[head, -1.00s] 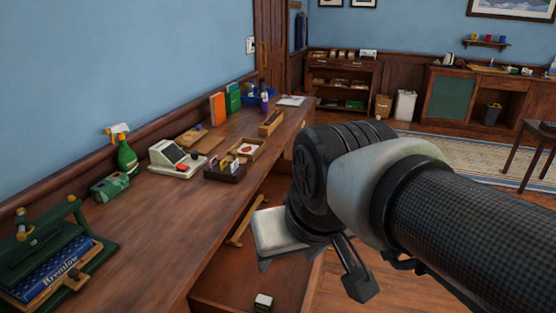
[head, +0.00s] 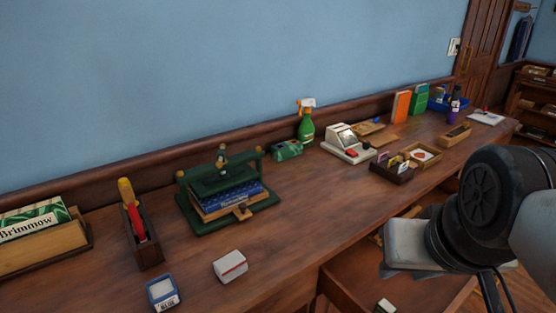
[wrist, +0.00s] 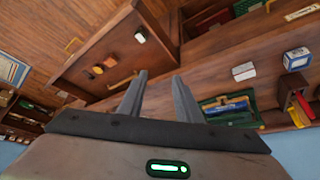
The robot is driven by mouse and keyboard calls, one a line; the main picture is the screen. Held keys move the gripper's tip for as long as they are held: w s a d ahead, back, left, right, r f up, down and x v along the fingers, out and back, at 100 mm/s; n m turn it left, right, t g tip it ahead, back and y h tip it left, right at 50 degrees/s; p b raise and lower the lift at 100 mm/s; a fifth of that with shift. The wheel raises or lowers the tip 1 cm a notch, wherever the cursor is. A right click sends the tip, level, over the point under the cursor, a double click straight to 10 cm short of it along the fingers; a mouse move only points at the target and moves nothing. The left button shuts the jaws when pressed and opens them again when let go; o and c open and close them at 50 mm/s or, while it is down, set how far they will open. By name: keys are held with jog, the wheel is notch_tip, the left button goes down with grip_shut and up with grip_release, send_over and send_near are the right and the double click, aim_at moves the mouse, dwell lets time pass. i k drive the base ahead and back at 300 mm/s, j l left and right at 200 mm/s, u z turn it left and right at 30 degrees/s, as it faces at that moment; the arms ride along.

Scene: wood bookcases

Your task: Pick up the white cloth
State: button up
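I cannot make out a white cloth in either view. A flat white item (head: 487,118) lies at the far end of the counter, too small to tell whether it is cloth or paper. My gripper (wrist: 160,76) is open and empty in the wrist view, its two fingers apart. In the head view my arm hangs at the right edge, over the open drawer (head: 345,292). The drawer also shows in the wrist view, with a small white box (wrist: 140,35) and several small items in it.
On the wooden counter (head: 300,215) stand a green press (head: 225,190), a white-and-red box (head: 230,266), a blue-and-white box (head: 162,292), a tool holder (head: 143,240), a spray bottle (head: 306,125) and a card machine (head: 347,145). The counter's middle front is clear.

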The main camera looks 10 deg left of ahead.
aim_at(228, 266)
jog(key=u, duration=1.25)
